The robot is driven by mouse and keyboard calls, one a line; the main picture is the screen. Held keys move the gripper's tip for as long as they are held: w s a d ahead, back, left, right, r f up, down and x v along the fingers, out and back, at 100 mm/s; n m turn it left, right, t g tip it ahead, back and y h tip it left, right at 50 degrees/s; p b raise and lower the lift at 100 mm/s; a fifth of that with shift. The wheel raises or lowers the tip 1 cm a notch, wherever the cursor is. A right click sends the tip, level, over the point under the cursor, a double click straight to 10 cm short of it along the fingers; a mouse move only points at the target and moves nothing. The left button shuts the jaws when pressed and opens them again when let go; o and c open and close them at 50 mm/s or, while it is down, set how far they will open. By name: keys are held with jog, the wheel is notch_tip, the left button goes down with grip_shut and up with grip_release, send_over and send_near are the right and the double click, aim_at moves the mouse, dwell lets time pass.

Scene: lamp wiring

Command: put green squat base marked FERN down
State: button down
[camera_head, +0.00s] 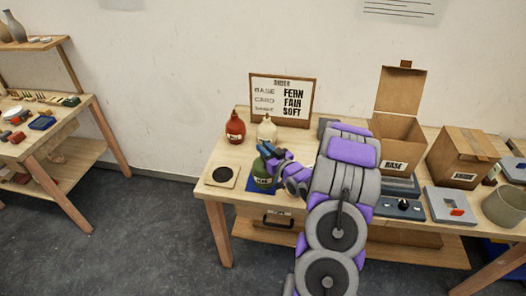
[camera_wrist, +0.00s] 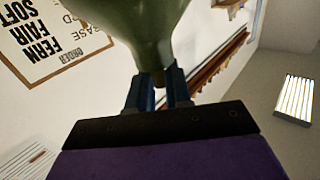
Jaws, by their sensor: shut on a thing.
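The green squat base (camera_head: 262,176) stands roughly upright at the front left of the main table, over a blue mat (camera_head: 251,187). A pale label shows on its front, but I cannot read it. My gripper (camera_head: 268,151) is shut on its narrow neck. In the wrist view the green base (camera_wrist: 145,25) fills the top middle, with the two blue fingers of my gripper (camera_wrist: 164,82) around the neck. I cannot tell whether its bottom touches the mat.
A red bottle-shaped base (camera_head: 235,129) and a cream one (camera_head: 267,130) stand behind. A board with a black disc (camera_head: 222,175) lies to the left. The order sign (camera_head: 282,99) reads FERN, FAIR, SOFT. An open BASE box (camera_head: 396,131) stands right of my arm.

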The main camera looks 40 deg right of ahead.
jog(key=shift+w+d+f, duration=0.1)
jog(key=shift+w+d, duration=0.35)
jog(key=shift+w, duration=0.4)
jog(key=shift+w+d, duration=0.4)
jog(key=shift+w, duration=0.45)
jog(key=shift+f+b, duration=0.4)
jog(key=shift+f, duration=1.45)
jog(key=c, duration=1)
grip_release()
jog(key=shift+c, duration=0.2)
jog(key=shift+s, duration=0.1)
jog(key=s, duration=1.2)
jog(key=w+a+r+n+g, duration=0.2)
jog(key=w+a+g, duration=0.1)
jog(key=w+g, duration=0.15)
jog(key=s+a+r+m+g+h, duration=0.1)
jog(key=s+a+r+g+h, duration=0.2)
jog(key=s+a+r+g, duration=0.5)
jog(key=s+a+r+g+y, duration=0.2)
jog(key=s+a+r+g, duration=0.1)
jog(key=s+a, duration=0.9)
jog(key=s+a+r+g+y, duration=0.2)
jog(key=s+a+r+g, duration=0.1)
jog(key=s+a, duration=1)
jog(key=shift+s+a+r+g+p, duration=0.15)
jog(key=shift+s+a+g+p, duration=0.2)
jog(key=shift+s+g, duration=0.35)
